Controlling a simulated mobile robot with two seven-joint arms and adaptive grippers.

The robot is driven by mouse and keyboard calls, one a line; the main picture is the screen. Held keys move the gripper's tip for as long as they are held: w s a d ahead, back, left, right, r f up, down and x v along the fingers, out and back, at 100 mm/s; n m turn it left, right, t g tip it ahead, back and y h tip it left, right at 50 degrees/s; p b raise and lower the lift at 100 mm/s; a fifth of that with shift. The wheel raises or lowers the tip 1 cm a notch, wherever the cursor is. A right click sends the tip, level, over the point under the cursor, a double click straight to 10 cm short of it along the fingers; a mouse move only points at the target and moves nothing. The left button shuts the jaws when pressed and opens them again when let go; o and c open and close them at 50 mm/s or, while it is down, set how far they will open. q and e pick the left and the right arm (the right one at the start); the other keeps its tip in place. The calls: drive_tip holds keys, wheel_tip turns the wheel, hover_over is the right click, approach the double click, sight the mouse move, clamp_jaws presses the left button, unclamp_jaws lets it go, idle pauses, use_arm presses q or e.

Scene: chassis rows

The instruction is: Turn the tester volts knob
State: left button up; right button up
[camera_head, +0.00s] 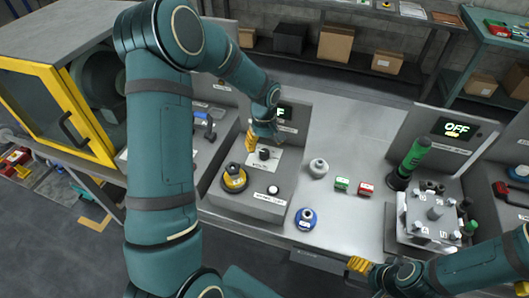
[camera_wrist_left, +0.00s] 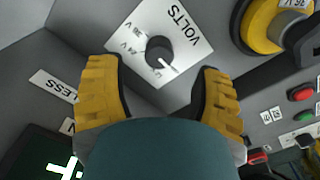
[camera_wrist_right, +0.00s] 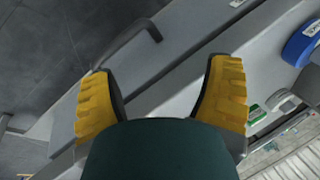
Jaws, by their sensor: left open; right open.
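The volts knob (camera_wrist_left: 160,52) is a small dark round knob with a white pointer, on a white plate (camera_wrist_left: 185,28) marked VOLTS in the left wrist view. In the head view the knob (camera_head: 264,154) sits on the grey tester (camera_head: 262,178), below a dark display. My left gripper (camera_wrist_left: 160,95) is open, with its yellow fingers on either side just short of the knob and nothing between them. In the head view my left gripper (camera_head: 252,138) is partly hidden by its own arm. My right gripper (camera_wrist_right: 165,95) is open and empty near the table's front edge.
A yellow-and-black round part (camera_head: 234,178) sits left of the knob on the tester. A blue round part (camera_head: 306,218), a grey round part (camera_head: 318,168) and green and red blocks (camera_head: 342,184) stand on the table. A second station with an OFF display (camera_head: 457,128) is at the right.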

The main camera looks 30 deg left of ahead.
sight(264, 151)
use_arm(q)
drive_tip(key=shift+w+f, duration=0.1)
drive_tip(key=shift+f, duration=2.1)
clamp_jaws()
